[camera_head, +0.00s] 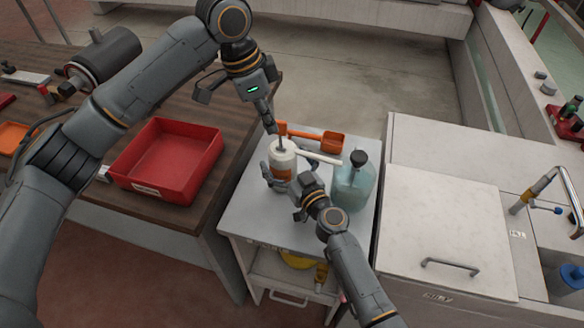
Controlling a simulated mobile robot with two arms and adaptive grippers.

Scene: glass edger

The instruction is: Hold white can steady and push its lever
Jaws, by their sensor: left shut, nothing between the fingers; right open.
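The white can (283,161) has an orange label and stands upright on the small grey cart (240,215). My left gripper (279,143) is shut and empty, pointing down with its tip at the can's top. I cannot tell whether it touches; it largely covers the top, and the lever is not clear. My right gripper (281,183) is open at the can's near side, with a finger showing at the can's left. I cannot tell whether the fingers touch the can.
A white bar (320,157) extends right of the can. A blue-green jug (354,184) with a black cap stands close to the right. An orange scoop (332,142) lies behind. A red tray (168,158) sits on the wooden table, left; a white cabinet (440,215) stands right.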

